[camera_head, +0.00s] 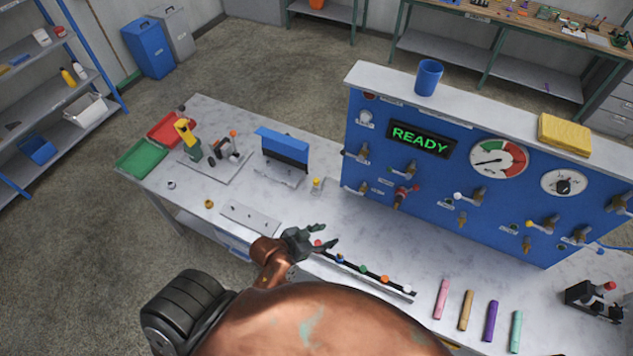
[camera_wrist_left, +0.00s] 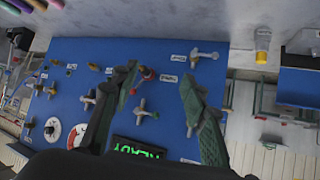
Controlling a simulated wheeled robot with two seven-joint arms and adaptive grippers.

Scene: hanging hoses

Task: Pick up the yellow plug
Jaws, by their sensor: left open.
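A row of small coloured plugs, with red, blue, green, orange and white ends, sits along a dark strip (camera_head: 374,274) on the workbench. I cannot make out a yellow plug among them for certain. A small upright piece with yellow on it (camera_head: 316,185) stands on the bench behind the strip; the left wrist view shows a clear, yellowish cylinder (camera_wrist_left: 262,45) that may be the same piece. My left gripper (camera_head: 328,236) is open and empty above the strip's left end, near the red plug (camera_head: 317,243). In the left wrist view, its fingers (camera_wrist_left: 160,75) are spread in front of the blue panel.
A blue panel (camera_head: 440,180) with valves, gauges and a READY display rises behind the bench (camera_head: 330,215). Coloured sticks (camera_head: 466,310) lie to the right of the strip. A blue bracket (camera_head: 283,148) and red and green trays (camera_head: 142,160) stand left of the panel.

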